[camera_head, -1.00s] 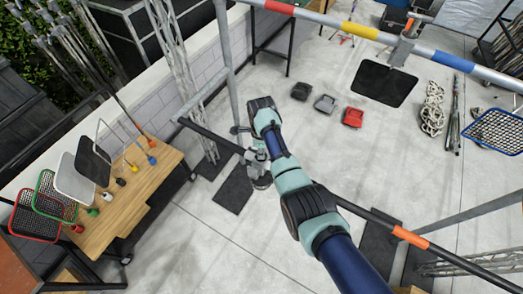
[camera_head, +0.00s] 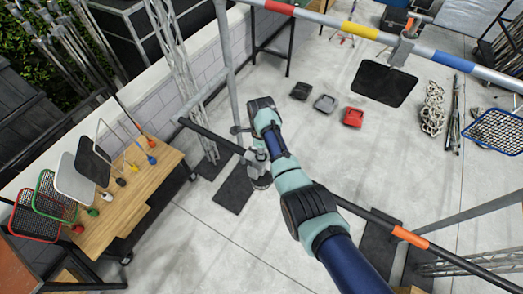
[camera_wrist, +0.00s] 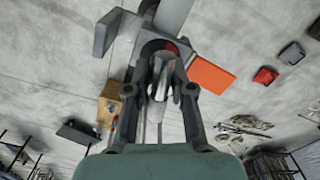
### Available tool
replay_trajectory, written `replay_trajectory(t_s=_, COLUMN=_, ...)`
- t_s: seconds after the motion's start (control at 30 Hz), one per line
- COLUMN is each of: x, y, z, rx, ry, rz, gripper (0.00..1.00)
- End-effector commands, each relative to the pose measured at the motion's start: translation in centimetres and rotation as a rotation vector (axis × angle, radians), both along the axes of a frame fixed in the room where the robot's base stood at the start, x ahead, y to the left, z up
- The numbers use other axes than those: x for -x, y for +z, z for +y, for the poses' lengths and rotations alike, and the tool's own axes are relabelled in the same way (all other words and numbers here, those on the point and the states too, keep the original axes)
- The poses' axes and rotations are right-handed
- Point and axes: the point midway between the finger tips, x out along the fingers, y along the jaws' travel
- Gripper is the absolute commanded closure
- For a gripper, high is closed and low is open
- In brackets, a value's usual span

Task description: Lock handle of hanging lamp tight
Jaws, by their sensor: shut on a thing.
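The hanging lamp (camera_head: 262,182) is below the dark horizontal bar (camera_head: 213,138), near the middle of the head view and partly hidden by my arm. In the wrist view, my gripper (camera_wrist: 161,72) is shut on the silver handle (camera_wrist: 160,86), which lies between its two dark fingers. A grey clamp or bracket body (camera_wrist: 118,32) and a flat orange part (camera_wrist: 211,77) are just beyond the fingertips. My gripper's fingers are too small and covered to make out in the head view. How tight the handle is cannot be seen.
The dark bar and an upright metal pole (camera_head: 223,45) are close to my arm. A wooden table (camera_head: 145,195) with frames and small coloured items stands at left. Three small cases, including a red one (camera_head: 353,117), lie on the open concrete floor.

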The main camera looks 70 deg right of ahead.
Motion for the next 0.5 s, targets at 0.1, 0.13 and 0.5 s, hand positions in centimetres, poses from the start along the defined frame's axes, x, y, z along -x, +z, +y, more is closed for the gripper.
replay_trajectory(t_s=0.1, x=-0.01, y=0.19, z=0.00, rx=-0.001, ry=0.000, rz=0.000, gripper=1.00)
replay_trajectory(t_s=0.13, x=-0.01, y=0.19, z=0.00, rx=-0.001, ry=0.000, rz=0.000, gripper=1.00)
replay_trajectory(t_s=0.5, x=-0.01, y=0.15, z=0.00, rx=-0.001, ry=0.000, rz=0.000, gripper=0.59)
